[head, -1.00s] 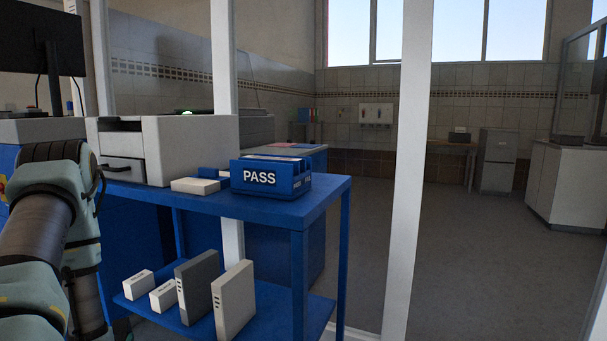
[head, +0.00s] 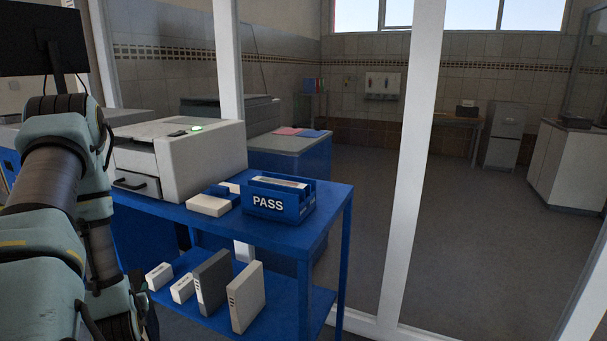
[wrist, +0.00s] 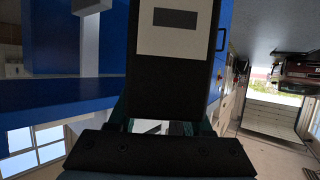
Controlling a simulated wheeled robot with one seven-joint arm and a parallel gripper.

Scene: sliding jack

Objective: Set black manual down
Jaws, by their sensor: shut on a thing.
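In the wrist view the black manual (wrist: 168,72), with a pale label bearing a dark rectangle, fills the upper middle. My gripper (wrist: 164,112) is shut on its near end. The manual's far end runs out of the picture at the top. In the head view my arm reaches down along the left edge; the gripper and the manual do not show there.
A blue cart (head: 334,202) carries a blue PASS holder (head: 280,198) and white boxes (head: 208,206) on top. Its lower shelf holds small white boxes, an upright grey item (head: 213,281) and an upright white one (head: 246,297). A printer (head: 190,160) with a green light stands behind left. White posts (head: 411,170) rise behind.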

